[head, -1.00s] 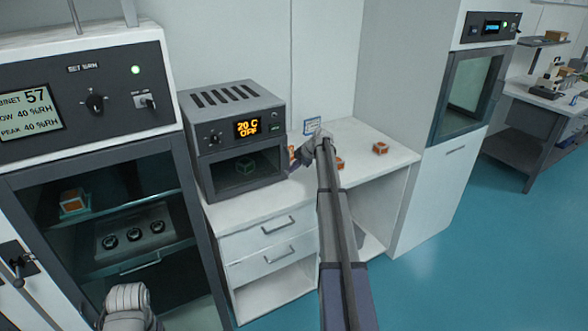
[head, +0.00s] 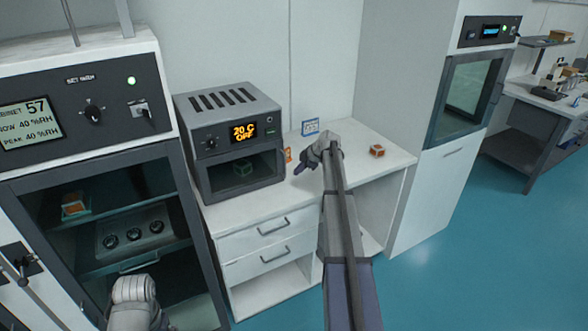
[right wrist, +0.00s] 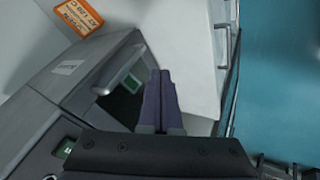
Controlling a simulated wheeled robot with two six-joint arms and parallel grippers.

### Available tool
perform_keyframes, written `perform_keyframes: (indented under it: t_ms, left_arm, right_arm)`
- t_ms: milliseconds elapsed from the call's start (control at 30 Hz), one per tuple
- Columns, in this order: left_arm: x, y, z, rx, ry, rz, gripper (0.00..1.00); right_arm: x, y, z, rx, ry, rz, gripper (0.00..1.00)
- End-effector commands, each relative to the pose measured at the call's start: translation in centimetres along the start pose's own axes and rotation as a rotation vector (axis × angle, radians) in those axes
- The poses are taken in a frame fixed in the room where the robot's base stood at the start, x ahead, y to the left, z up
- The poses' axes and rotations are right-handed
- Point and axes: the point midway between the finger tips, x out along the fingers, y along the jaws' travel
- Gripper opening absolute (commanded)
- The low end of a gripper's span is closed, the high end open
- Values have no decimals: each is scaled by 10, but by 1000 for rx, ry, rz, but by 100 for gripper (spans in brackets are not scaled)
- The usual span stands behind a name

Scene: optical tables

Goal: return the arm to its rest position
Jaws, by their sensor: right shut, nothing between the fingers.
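My right arm reaches up from the bottom in the head view, with its grey wrist over the white counter (head: 392,163). My right gripper (head: 298,169) is shut and empty, just right of the small oven's front. In the right wrist view its two purple fingers (right wrist: 160,88) lie together with nothing between them. A grey link of my left arm shows at the bottom left of the head view. My left gripper is out of view.
An orange-and-white cube (head: 376,151) and a blue-edged card (head: 310,127) stand on the counter. A dry cabinet (head: 75,95) is at left. Blue floor (head: 470,250) is open at right.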

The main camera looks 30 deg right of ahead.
Motion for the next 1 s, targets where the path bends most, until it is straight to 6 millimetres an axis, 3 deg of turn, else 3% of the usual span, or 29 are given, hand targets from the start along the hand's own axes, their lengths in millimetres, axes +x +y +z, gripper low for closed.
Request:
perform_keyframes:
  t_ms: [33, 233, 733, 867, 1000]
  left_arm:
    - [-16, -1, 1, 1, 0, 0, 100]
    - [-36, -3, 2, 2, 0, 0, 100]
    - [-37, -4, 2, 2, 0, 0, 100]
    - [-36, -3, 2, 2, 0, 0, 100]
    - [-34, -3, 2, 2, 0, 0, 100]
  right_arm:
    - [-17, 2, -3, 1, -1, 1, 0]
    - [-43, 2, 0, 1, 0, 0, 0]
    - [-46, -2, -2, 2, 0, -5, 0]
    - [-36, -28, -35, 30, -2, -47, 0]
    - [-18, -90, -105, 106, -29, -141, 0]
